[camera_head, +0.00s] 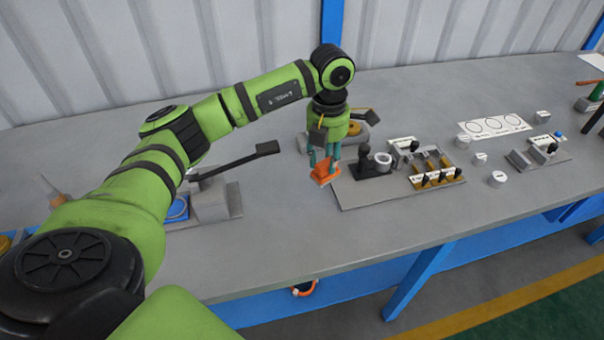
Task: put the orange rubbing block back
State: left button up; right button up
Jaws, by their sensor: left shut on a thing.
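The orange rubbing block (323,173) shows near the middle of the head view. My left gripper (322,160) points down and is shut on it. The block looks tilted and seems to be held above the grey bench (270,262), just left of a grey fixture plate (352,200); the exact height is hard to tell. The gripper's fingers cover the upper part of the block. My right gripper does not show.
The plate carries a black clamp-like device with a white ring (383,159) and a brown rack (435,176) of small tools. White cylinders (497,179) stand right. The front bench strip is clear.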

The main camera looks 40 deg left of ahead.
pick_arm(q)
jog(key=a+f+p, duration=0.1)
jog(key=f, duration=0.1)
jog(key=s+a+f+p, duration=0.1)
jog(key=a+f, duration=0.1)
jog(key=s+a+f, duration=0.1)
jog(key=f, duration=0.1)
jog(key=shift+s+a+p, duration=0.15)
jog(key=shift+s+p, duration=0.1)
jog(key=shift+p, duration=0.15)
jog(key=shift+f, duration=0.55)
jog(key=shift+f, duration=0.1)
jog(key=o, duration=0.8)
jog(key=shift+o, duration=0.2)
